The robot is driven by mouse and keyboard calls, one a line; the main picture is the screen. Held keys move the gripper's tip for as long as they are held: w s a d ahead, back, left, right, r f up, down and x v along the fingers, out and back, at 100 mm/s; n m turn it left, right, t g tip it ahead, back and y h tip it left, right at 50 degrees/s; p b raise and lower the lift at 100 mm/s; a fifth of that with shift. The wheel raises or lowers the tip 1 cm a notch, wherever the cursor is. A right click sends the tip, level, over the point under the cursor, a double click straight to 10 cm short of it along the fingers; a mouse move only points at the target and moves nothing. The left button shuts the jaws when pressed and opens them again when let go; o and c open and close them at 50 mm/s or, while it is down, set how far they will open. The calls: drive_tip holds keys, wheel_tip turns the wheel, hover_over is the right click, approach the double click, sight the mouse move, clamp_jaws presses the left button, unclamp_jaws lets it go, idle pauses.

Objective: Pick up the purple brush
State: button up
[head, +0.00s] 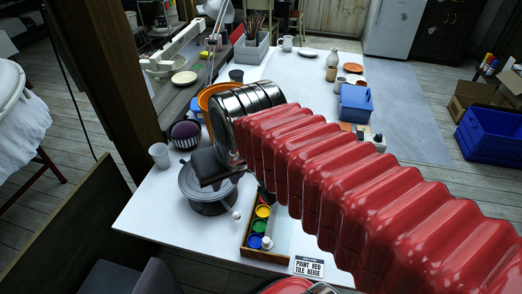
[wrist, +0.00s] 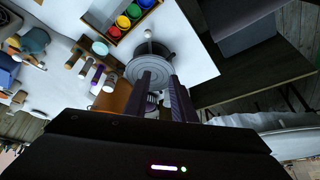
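I cannot make out the purple brush for certain. In the wrist view several short cylinders lie in a row left of my fingers, and one of them looks purplish (wrist: 97,75); they are too small to tell what they are. My gripper (wrist: 163,82) shows two dark fingers with a gap between them and nothing held. Beyond the fingertips is a grey round turntable (wrist: 145,66). In the head view my gripper (head: 211,178) is over the turntable (head: 190,184), and my red ribbed arm hides much of the table's middle.
A paint tray (head: 246,240) with several coloured pots stands at the table's front, beside a sign (head: 308,268) reading "PAINT RED TILE BEIGE". A purple-domed striped bowl (head: 186,133), a white cup (head: 159,155) and an orange bowl (head: 205,96) are near my gripper. A blue box (head: 355,103) stands farther right.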

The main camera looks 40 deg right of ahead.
drive_tip(key=w+d+r+m+g, duration=0.1)
drive_tip(key=w+d+r+m, duration=0.15)
drive_tip(key=w+d, duration=0.4)
drive_tip(key=w+d+f+m+g, duration=0.1)
drive_tip(key=w+d+f+m, duration=0.1)
drive_tip(key=w+d, duration=0.3)
drive_tip(key=w+d+f+m+g, duration=0.1)
drive_tip(key=w+d+f+m, duration=0.2)
drive_tip(key=w+d+f, duration=0.2)
drive_tip(key=w+d+f+m+g, duration=0.2)
drive_tip(key=w+d, duration=0.4)
drive_tip(key=d, duration=0.3)
drive_tip(key=shift+w+f+m, duration=0.2)
drive_tip(key=shift+f+m, duration=0.05)
drive_tip(key=shift+f, duration=0.35)
drive_tip(key=shift+w+f+m, duration=0.2)
drive_tip(key=shift+f, duration=0.4)
drive_tip(key=shift+d, duration=0.1)
drive_tip(key=shift+f, duration=4.35)
drive_tip(key=shift+f, duration=2.55)
